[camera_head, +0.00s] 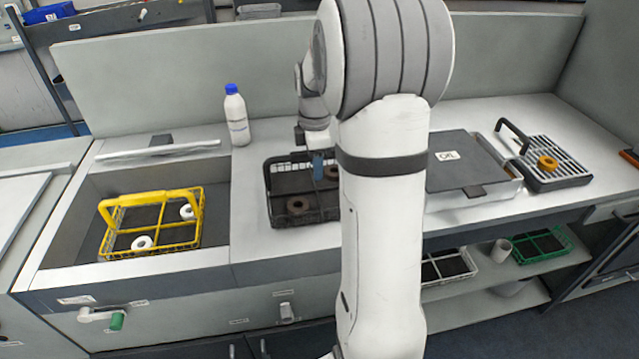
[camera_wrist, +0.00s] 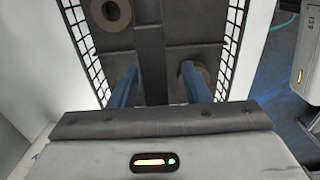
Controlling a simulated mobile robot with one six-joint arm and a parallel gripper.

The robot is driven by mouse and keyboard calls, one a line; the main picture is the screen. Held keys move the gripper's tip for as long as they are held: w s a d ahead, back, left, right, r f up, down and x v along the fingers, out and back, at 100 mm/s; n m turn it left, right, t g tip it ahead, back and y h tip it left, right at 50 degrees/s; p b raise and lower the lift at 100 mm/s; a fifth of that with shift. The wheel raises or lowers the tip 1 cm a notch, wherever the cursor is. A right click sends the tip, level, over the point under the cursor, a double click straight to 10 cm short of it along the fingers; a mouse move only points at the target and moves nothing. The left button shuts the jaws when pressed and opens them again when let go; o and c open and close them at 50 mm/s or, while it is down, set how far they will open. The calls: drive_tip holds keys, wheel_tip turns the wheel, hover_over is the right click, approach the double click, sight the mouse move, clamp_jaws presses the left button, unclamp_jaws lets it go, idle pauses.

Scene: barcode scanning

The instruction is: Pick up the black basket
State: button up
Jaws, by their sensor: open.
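The black basket (camera_head: 318,216) stands on the counter in the middle of the head view, partly hidden by my arm. Brown rings lie in its compartments. In the wrist view, its mesh side wall (camera_wrist: 81,42) and floor show. A dark bar (camera_wrist: 152,50) runs along its middle; I cannot tell whether it is the handle or a divider. My gripper (camera_wrist: 158,85) is open, one blue finger on each side of this bar, apart from it in the picture. In the head view my gripper (camera_head: 318,160) shows over the basket. The fingertips' exact height is unclear.
A yellow basket (camera_head: 152,252) with white rings sits in the sink at left. A white bottle (camera_head: 237,118) stands behind the black basket. At right are a grey-lidded box (camera_head: 455,160) and a dark rack (camera_head: 560,180) with an orange ring. A green basket (camera_head: 540,245) is on the shelf below.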

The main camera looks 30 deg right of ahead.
clamp_jaws()
idle(0.4)
idle(0.4)
